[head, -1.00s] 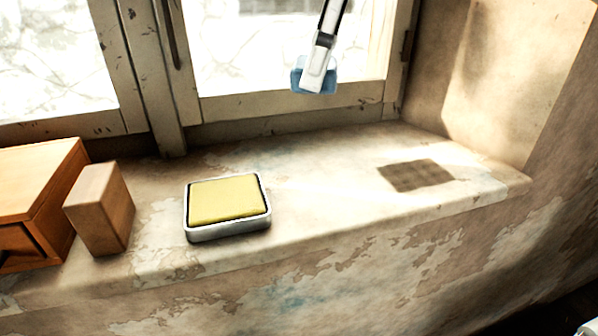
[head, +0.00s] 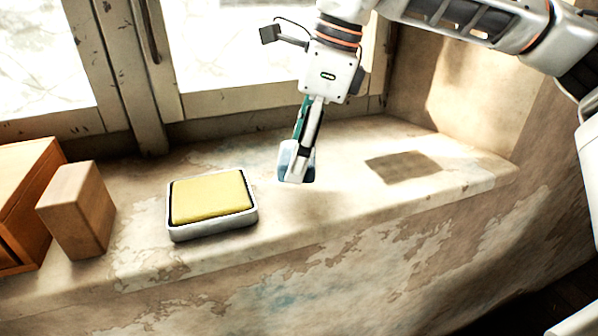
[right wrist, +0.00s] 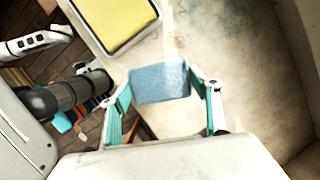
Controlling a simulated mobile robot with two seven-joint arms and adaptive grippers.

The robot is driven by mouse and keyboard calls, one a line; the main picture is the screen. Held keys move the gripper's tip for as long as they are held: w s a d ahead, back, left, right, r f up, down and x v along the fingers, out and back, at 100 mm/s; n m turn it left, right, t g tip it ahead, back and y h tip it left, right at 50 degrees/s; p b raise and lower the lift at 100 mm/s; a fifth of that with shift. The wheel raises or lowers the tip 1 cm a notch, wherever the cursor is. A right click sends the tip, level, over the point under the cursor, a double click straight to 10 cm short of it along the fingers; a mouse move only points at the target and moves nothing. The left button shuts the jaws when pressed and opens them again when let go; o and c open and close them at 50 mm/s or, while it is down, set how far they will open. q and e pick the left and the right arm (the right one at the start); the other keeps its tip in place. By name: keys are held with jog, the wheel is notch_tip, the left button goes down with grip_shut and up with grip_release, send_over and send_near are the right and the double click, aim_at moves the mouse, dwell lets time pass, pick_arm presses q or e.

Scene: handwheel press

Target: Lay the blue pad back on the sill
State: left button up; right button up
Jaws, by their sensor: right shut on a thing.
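The blue pad (head: 284,163) is a small light-blue block in the head view. My right gripper (head: 297,172) is shut on it and points down over the sill (head: 330,215), just right of the tray. In the right wrist view the pad (right wrist: 160,82) sits between the two fingertips of the gripper (right wrist: 168,90). The fingers hide part of it in the head view. I cannot tell for sure whether its underside touches the sill. My left gripper is not in the head view.
A metal tray (head: 212,232) with a yellow pad (head: 210,197) stands on the sill to the left. Further left are a wooden block (head: 78,210) and an orange-brown wooden box (head: 22,190). A dark square patch (head: 403,166) marks the sill at right. The window frame is behind.

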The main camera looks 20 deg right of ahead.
jog(key=shift+f, duration=2.1)
jog(key=shift+f, duration=0.1)
jog(key=o, duration=1)
jog(key=v, duration=1.2)
